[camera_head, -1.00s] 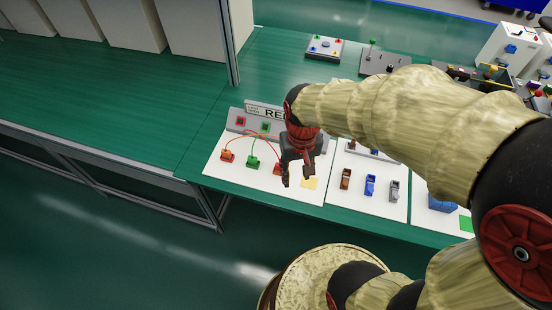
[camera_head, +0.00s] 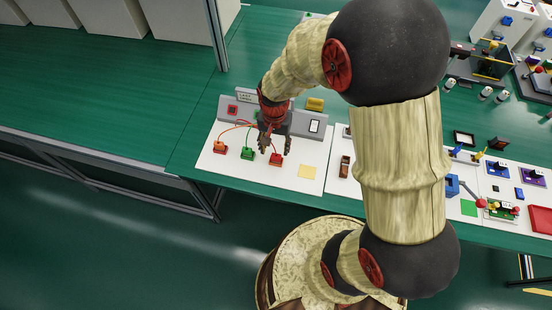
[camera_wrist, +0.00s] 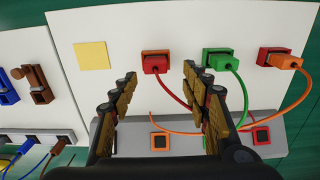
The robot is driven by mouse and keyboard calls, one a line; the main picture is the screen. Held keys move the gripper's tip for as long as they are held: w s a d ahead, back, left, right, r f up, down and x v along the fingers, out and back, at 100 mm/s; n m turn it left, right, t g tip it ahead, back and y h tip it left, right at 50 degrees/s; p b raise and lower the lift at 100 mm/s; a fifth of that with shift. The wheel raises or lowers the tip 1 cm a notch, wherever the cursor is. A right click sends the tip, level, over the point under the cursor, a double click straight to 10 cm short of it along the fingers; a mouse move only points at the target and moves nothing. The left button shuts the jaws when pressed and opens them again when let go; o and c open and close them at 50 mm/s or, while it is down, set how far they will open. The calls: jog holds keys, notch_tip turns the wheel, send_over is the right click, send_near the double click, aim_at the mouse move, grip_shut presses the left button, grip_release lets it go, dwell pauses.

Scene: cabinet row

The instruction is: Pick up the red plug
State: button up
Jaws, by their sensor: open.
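In the head view the red plug (camera_head: 276,159) is the rightmost of three plugs in a row. My gripper (camera_wrist: 160,82) is open and empty, its two fingers spread. In the wrist view the plug shows in the gap just beyond the fingertips, apart from both. In the head view my gripper (camera_head: 275,149) is above and just behind the plug, partly hiding the cables. The height between them is hard to judge.
The green plug (camera_wrist: 219,61) is close beside the right finger in the wrist view; the orange plug (camera_wrist: 283,61) is farther right. The grey panel (camera_wrist: 180,128) with square sockets stands behind. A yellow square (camera_wrist: 91,55) lies on the white board (camera_wrist: 120,24).

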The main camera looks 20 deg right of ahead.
aim_at(276, 159)
jog(key=f+b, duration=0.1)
jog(key=f, duration=0.3)
jog(key=shift+s+d+f+b, duration=0.2)
jog(key=shift+f+b, duration=0.1)
jog(key=shift+b, duration=0.1)
jog(key=shift+r, duration=0.1)
jog(key=shift+c, duration=0.8)
jog(key=c, duration=0.9)
